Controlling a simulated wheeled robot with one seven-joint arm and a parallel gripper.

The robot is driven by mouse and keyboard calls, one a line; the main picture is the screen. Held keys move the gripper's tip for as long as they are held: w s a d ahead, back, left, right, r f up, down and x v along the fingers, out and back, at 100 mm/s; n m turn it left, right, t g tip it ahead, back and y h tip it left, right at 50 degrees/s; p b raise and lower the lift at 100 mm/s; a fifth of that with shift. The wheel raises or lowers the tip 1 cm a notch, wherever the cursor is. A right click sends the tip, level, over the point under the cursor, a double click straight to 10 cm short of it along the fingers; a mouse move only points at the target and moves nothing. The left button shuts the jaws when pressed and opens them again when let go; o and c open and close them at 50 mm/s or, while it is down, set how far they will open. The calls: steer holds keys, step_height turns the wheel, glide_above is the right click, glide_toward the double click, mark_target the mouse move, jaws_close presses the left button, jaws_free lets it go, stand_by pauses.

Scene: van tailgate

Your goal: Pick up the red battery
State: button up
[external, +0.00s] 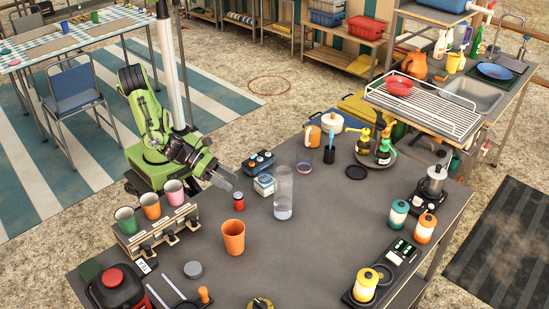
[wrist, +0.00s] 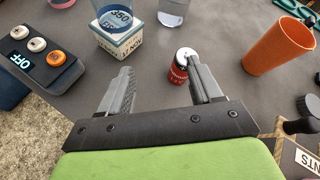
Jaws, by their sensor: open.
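The red battery (external: 238,201) is a small upright red cylinder with a pale top, standing on the grey table near its left edge. In the wrist view the red battery (wrist: 178,74) appears just beyond the right fingertip, which hides part of its right side. My gripper (external: 222,181) is up and to the left of the battery in the external view. In the wrist view my gripper (wrist: 160,68) is open, with nothing between its two fingers.
An orange cup (wrist: 278,46) stands to the right. A tall clear cylinder (external: 283,192) stands behind. A mug rack (external: 160,238) is nearby.

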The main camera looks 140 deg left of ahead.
mark_target(244, 209)
steer(key=m, duration=0.1)
steer(key=w+d+f+m+t, duration=0.1)
steer(key=m, duration=0.1)
steer(key=d+f+m, duration=0.1)
steer(key=shift+w+d+m+h, duration=0.25)
steer(key=shift+w+m+h, duration=0.05)
steer(key=shift+m, duration=0.1)
steer(key=shift+w+f+t, duration=0.1)
steer(key=shift+w+t, duration=0.2)
steer(key=shift+w, duration=0.05)
steer(key=b+x, duration=0.1)
steer(key=x, duration=0.6)
steer(key=shift+s, duration=0.1)
steer(key=shift+c, duration=0.3)
steer(key=c, duration=1.1)
steer(key=shift+o, duration=0.2)
steer(key=shift+r, duration=0.2)
